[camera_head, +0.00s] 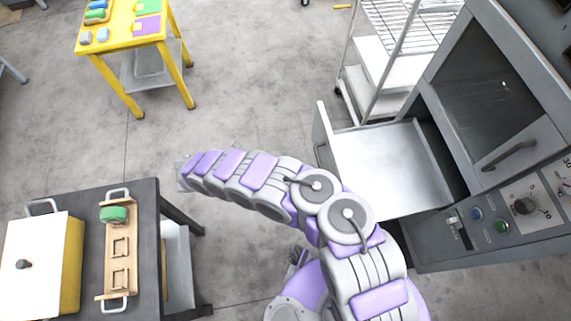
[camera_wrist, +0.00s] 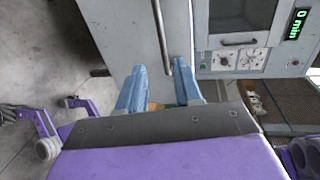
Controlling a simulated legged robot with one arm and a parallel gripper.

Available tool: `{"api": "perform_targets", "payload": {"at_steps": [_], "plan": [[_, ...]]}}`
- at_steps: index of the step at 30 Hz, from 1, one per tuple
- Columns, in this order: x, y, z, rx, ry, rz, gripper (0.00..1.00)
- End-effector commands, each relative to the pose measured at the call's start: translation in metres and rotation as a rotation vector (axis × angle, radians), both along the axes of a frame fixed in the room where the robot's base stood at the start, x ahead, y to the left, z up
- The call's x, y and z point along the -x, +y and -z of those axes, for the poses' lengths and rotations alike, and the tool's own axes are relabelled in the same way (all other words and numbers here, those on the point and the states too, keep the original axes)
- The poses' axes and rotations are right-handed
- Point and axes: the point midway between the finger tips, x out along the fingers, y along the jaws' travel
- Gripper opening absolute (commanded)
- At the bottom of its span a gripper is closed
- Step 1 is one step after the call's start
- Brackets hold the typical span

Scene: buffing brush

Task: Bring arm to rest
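My arm reaches out from the lower right in the head view and bends left over the open floor, beside the dark table. Its far end is near the table's right corner, and the fingers cannot be made out there. In the wrist view my gripper (camera_wrist: 158,68) shows two blue fingers spread apart, with nothing seen held between them. A grey door panel with a long bar handle (camera_wrist: 161,40) lies behind the fingers; I cannot tell how far away.
The oven-like machine (camera_head: 538,210) stands at the right with its flap (camera_head: 385,165) open. A wire rack (camera_head: 405,50) is behind it. A yellow table (camera_head: 120,45) is at the back left. The dark table (camera_head: 147,225) bears a wooden tray (camera_head: 119,262), green-topped piece (camera_head: 114,214) and yellow-sided box (camera_head: 74,265).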

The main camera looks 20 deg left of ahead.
Motion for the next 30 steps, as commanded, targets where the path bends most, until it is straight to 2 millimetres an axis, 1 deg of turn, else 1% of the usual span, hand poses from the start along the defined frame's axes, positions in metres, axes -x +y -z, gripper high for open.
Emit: {"api": "perform_targets", "payload": {"at_steps": [4,23,26,29,30], "plan": [[0.004,0.005,-0.002,-0.001,-0.001,0.0,0.34],[0.004,0.005,-0.002,0.0,-0.001,0.001,0.34],[-0.002,0.002,-0.008,-0.009,-0.018,0.015,0.34],[-0.02,-0.008,-0.024,-0.034,-0.068,0.059,0.34],[-0.03,-0.015,-0.034,-0.05,-0.099,0.085,0.34]]}}
